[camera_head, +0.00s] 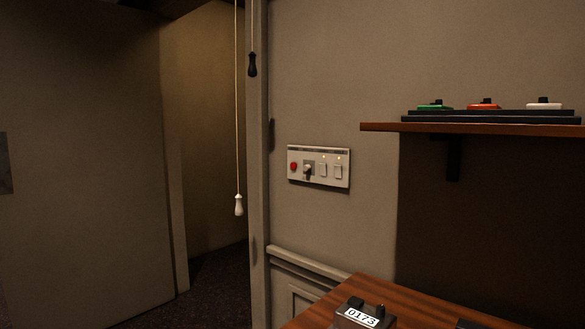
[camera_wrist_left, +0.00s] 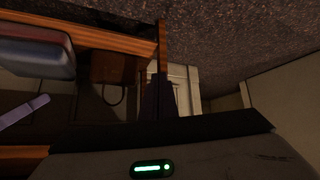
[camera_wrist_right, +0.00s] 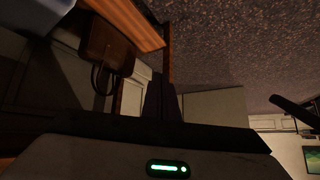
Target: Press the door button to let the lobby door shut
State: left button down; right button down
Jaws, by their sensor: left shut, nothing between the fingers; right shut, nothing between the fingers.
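A pale switch panel (camera_head: 346,181) is fixed to the wall right of the door frame in the head view. It carries a round red button (camera_head: 293,167) at its left end, a dark knob or lever (camera_head: 308,170), and two white rocker switches with small lit dots above them. No label tells which one is the door button. A grey door (camera_head: 85,160) stands open at the left, beside the doorway. My left gripper (camera_wrist_left: 160,92) and my right gripper (camera_wrist_right: 161,92) show as dark shut fingers in their wrist views, empty. Neither shows in the head view, away from the panel.
Two pull cords hang by the doorway, with a white handle (camera_head: 239,205) and a black handle (camera_head: 252,64). A wooden shelf (camera_head: 470,129) with green, red and white buttons juts out at right.

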jog(key=shift+r, duration=0.1)
notch_tip(320, 180, up, 8)
jog(key=d+p, duration=0.1)
jog(key=p, duration=0.9)
jog(key=shift+s+d+r+p, duration=0.15)
jog(key=shift+s+r+p, duration=0.1)
jog(key=shift+s+p, duration=0.15)
